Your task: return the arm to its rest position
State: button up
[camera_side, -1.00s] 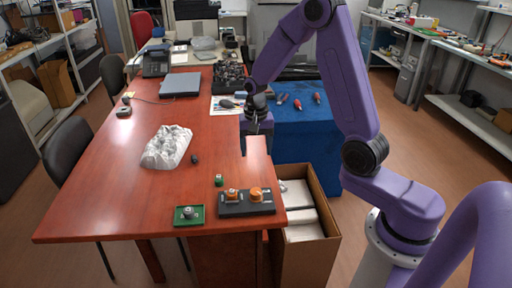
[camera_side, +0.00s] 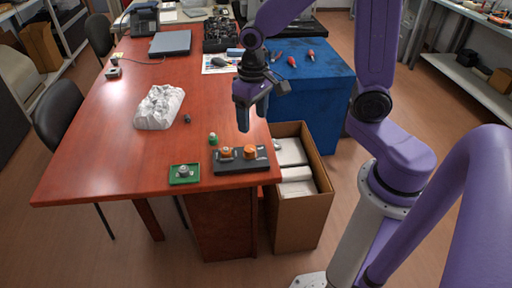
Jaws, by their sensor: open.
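My gripper (camera_side: 243,128) hangs over the right side of the red-brown table (camera_side: 100,150), fingers pointing down. It is open, and I see nothing between its fingers. Below it and nearer the camera is a dark tray (camera_side: 241,167) with an orange piece on the left (camera_side: 226,153) and an orange cylinder (camera_side: 250,151). A small green-and-white piece (camera_side: 213,139) stands just left of the tray. A green square tray (camera_side: 184,174) with a grey round part on it lies at the table's front edge.
A white crumpled object (camera_side: 159,107) and a small dark piece (camera_side: 187,119) lie on the table's middle. An open cardboard box (camera_side: 303,215) stands right of the table. A blue-covered table (camera_side: 315,85) with red-tipped tools is behind it. The table's left front is clear.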

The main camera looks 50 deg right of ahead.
jog(key=s+r+n, duration=0.2)
jog(key=s+n, duration=0.4)
jog(key=s, duration=0.3)
jog(key=s+r+n, duration=0.2)
jog(key=s+n, duration=0.4)
jog(key=s, duration=0.4)
jog(key=shift+s+a, duration=0.25)
jog(key=shift+a, duration=0.2)
